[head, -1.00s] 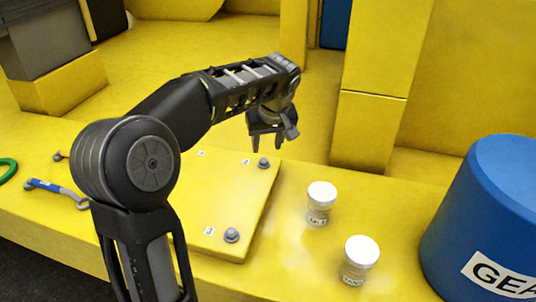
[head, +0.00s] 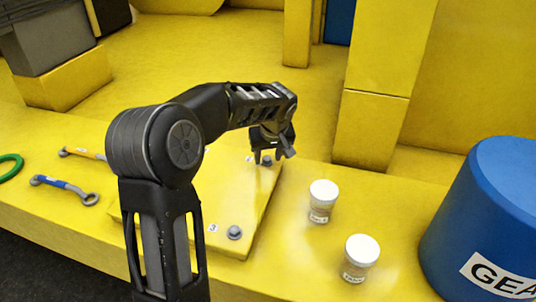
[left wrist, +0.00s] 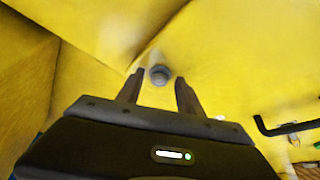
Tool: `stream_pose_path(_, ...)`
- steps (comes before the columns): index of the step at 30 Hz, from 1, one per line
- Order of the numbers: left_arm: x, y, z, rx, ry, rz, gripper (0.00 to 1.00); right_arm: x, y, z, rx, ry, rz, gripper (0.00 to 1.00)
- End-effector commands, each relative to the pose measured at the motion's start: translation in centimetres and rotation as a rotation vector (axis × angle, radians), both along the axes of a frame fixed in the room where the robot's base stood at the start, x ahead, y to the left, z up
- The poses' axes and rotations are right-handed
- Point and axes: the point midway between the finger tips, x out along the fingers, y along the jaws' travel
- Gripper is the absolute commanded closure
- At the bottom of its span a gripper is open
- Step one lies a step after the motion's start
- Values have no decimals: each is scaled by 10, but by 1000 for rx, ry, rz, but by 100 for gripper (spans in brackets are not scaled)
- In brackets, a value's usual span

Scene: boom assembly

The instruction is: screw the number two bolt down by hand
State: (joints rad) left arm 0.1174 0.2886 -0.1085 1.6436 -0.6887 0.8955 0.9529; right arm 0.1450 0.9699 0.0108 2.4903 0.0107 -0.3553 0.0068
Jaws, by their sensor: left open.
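The number two bolt (head: 267,161) is a grey bolt standing on the yellow plate (head: 262,205), near its far right corner, beside a small "2" label. My left gripper (head: 268,154) is open and points down just above this bolt. In the left wrist view the bolt (left wrist: 159,76) shows between the two open fingertips, and the fingers appear apart from it. How far the bolt sits in the plate cannot be told. My right gripper is not in view.
The number three bolt (head: 234,232) stands nearer on the plate. Two white-lidded jars (head: 322,200) (head: 361,257) and a blue drum (head: 490,215) are to the right. A blue-handled wrench (head: 62,188), a yellow-handled tool (head: 80,152) and a green ring (head: 9,167) lie left.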

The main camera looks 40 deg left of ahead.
Motion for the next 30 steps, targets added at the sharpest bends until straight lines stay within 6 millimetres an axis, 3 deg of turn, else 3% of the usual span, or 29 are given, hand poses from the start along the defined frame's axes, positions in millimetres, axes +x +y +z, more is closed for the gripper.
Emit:
stream_pose_path(2,0,0,0,0,0,0,56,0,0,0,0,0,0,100)
stream_pose_path(18,0,0,1,0,0,0,100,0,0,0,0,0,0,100)
stream_pose_path(30,0,0,1,-1,-1,-6,100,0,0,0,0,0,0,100)
